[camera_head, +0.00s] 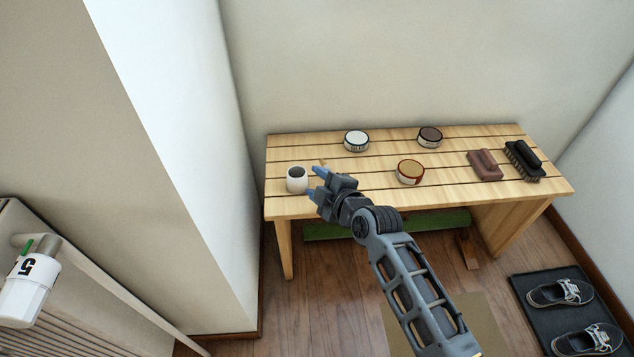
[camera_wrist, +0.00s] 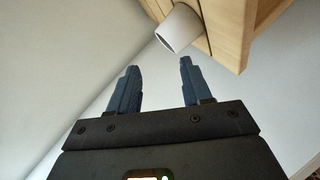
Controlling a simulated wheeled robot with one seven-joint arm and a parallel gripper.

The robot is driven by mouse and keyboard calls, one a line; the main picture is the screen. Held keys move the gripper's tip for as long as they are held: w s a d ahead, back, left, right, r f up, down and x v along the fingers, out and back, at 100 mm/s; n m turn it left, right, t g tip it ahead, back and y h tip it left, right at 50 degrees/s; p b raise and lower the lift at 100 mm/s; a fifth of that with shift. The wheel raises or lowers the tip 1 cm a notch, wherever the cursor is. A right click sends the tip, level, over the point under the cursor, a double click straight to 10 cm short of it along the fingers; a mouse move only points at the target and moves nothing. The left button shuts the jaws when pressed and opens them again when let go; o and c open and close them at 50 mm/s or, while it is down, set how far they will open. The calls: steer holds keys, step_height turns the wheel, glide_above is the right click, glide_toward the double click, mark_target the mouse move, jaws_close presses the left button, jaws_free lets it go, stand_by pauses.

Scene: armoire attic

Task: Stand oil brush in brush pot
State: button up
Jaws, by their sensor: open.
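The brush pot is likely the white cup (camera_head: 297,180) with a dark opening, upright at the left end of the slatted bench; a white cup also shows at the top of the wrist view (camera_wrist: 176,32). My gripper (camera_head: 315,181) is open, its blue fingers just right of the cup and apart from it. In the wrist view my gripper (camera_wrist: 159,67) has nothing between its fingers. I cannot make out the oil brush for certain; a small tan piece (camera_head: 322,162) shows just behind the fingers, mostly hidden.
The wooden bench (camera_head: 390,185) also holds a white-lidded tin (camera_head: 356,141), a dark-lidded tin (camera_head: 430,137), an orange-brown tin (camera_head: 410,172), a reddish-brown block (camera_head: 485,164) and a black brush (camera_head: 524,160). Walls stand close at left and behind. Shoes (camera_head: 560,292) lie on a floor tray.

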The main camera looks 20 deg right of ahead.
steer(key=s+r+m+h+p, duration=0.1)
steer(key=s+r+m, duration=0.3)
steer(key=s, duration=1)
steer(key=s+d+r+m+h+p, duration=0.1)
steer(key=s+r+m, duration=0.2)
steer(key=s, duration=1)
steer(key=s+r+m+h+p, duration=0.1)
steer(key=s+r+m, duration=0.3)
steer(key=s, duration=1)
steer(key=s+r+m+t+y, duration=0.1)
steer(key=s+r+m, duration=0.2)
steer(key=s+r, duration=0.4)
step_height(320, 180, up, 17)
steer(key=p, duration=1.6)
steer(key=shift+w+r, duration=0.2)
steer(key=shift+o, duration=0.4)
steer(key=shift+r+p, duration=0.2)
steer(key=shift+p, duration=0.15)
